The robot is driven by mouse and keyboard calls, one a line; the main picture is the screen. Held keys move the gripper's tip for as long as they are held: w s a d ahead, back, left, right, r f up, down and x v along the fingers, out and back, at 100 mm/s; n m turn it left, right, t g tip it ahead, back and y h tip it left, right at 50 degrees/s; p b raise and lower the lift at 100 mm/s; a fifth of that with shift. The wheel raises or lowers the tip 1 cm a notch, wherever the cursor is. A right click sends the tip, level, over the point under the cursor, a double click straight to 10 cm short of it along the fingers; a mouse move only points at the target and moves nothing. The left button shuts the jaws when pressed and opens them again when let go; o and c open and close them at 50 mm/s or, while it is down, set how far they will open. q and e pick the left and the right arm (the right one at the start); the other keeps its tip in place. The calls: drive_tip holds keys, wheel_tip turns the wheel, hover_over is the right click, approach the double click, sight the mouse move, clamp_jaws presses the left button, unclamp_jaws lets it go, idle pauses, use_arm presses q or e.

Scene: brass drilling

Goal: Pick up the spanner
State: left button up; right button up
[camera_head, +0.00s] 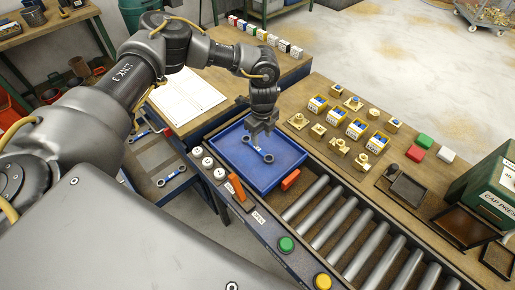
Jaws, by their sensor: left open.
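Another spanner (172,175) lies on a lower shelf left of the tray, and one more spanner (147,133) lies further up that shelf. My right gripper is not in view.
A roller conveyor (350,232) runs right of the tray. Brass parts (340,146) and small bins stand on the bench behind it. An orange block (290,179) sits at the tray's edge. Green (286,244) and yellow (323,281) buttons are in front.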

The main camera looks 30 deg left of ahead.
sight(261, 151)
use_arm(q)
drive_tip(key=shift+f, duration=1.3)
drive_tip(key=shift+f+p, duration=0.1)
drive_tip(key=shift+p, duration=0.25)
wheel_tip(261, 151, down, 4)
drive_tip(key=shift+f+p, duration=0.25)
drive_tip(key=shift+p, duration=0.75)
drive_tip(key=shift+a+f, duration=0.1)
drive_tip(key=shift+f, duration=0.15)
clamp_jaws()
